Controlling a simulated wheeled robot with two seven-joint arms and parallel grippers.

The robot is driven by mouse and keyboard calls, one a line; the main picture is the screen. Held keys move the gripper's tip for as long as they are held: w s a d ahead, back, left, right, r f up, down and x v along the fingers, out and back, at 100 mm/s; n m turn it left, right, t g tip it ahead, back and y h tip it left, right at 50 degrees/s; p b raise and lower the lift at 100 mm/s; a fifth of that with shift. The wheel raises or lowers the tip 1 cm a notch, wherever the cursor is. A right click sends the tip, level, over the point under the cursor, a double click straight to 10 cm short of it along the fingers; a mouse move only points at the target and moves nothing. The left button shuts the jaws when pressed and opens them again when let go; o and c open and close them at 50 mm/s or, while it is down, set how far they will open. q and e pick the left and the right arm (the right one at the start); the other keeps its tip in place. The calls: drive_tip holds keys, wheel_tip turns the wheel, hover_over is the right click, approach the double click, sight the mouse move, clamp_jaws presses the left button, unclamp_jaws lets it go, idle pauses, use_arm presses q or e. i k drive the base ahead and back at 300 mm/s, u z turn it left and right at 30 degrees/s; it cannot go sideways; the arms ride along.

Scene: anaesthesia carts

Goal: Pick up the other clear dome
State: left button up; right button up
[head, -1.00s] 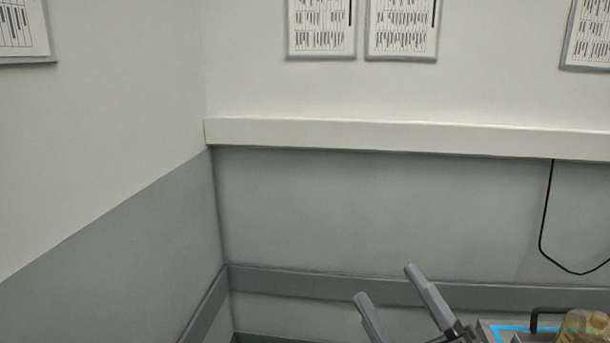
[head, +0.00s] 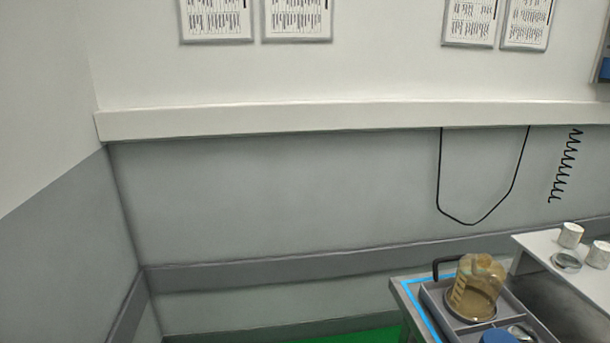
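A see-through, amber-tinted dome-shaped vessel (head: 476,286) with a round rim stands in a compartment of a grey tray (head: 432,297) at the lower right of the head view. I cannot tell for sure whether it is one of the clear domes. Part of a shiny, glassy object (head: 521,332) shows in the tray at the bottom edge and is mostly cut off. Neither of my grippers shows in the head view now.
The tray sits on a cart (head: 403,289) with a blue edge strip. A white shelf (head: 535,243) at right holds two white cups (head: 570,235) and a small round dish (head: 566,262). A blue object (head: 497,336) is cut off below. Bare wall fills the left.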

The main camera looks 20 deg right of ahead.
sight(568, 261)
drive_tip(key=k, duration=0.5)
drive_tip(key=u, duration=0.95)
drive_tip(key=i, duration=0.9)
drive_tip(key=z, duration=1.85)
